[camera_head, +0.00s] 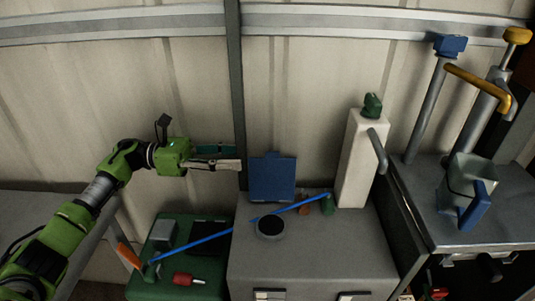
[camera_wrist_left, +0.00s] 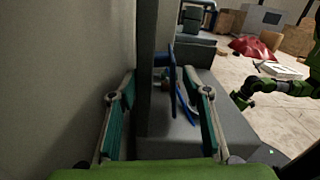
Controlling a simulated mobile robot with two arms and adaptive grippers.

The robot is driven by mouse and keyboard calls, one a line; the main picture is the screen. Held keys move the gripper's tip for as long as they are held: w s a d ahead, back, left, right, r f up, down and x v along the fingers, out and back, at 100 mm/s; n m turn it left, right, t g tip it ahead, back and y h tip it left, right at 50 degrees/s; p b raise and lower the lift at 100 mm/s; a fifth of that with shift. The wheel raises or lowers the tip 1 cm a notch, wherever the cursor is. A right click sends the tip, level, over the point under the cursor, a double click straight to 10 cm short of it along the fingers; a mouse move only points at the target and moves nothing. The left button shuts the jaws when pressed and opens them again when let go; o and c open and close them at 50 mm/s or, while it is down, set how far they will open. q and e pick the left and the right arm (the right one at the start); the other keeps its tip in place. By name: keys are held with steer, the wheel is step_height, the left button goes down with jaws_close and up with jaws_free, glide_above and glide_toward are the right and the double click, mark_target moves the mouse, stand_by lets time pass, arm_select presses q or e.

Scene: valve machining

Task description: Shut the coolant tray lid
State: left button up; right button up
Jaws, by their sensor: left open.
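A flat blue panel (camera_head: 272,178), which looks like the lid, stands upright at the back of a grey cabinet top (camera_head: 330,255). It shows nearly edge-on as a narrow blue strip in the left wrist view (camera_wrist_left: 171,62). My left gripper (camera_head: 238,158) is open and empty, up and to the left of the panel, near the wall. Its two spread fingers frame the left wrist view (camera_wrist_left: 160,105). A green and black arm at the right of that view looks like my right one; its gripper (camera_wrist_left: 241,100) is too small to read.
A dark round piece (camera_head: 270,226) is on the cabinet top. A white post (camera_head: 356,165) with a grey handle stands right of the panel. A dark wall post (camera_head: 236,90) rises behind the gripper.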

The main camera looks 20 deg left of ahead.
mark_target(268, 154)
arm_select(q)
steer(key=x, duration=0.9)
steer(key=shift+f+p, duration=0.1)
steer(key=shift+p, duration=0.25)
arm_select(e)
step_height(268, 154, down, 3)
steer(key=shift+s+a+f, duration=0.1)
steer(key=shift+s, duration=0.05)
arm_select(q)
steer(key=shift+a, duration=0.1)
jaws_close()
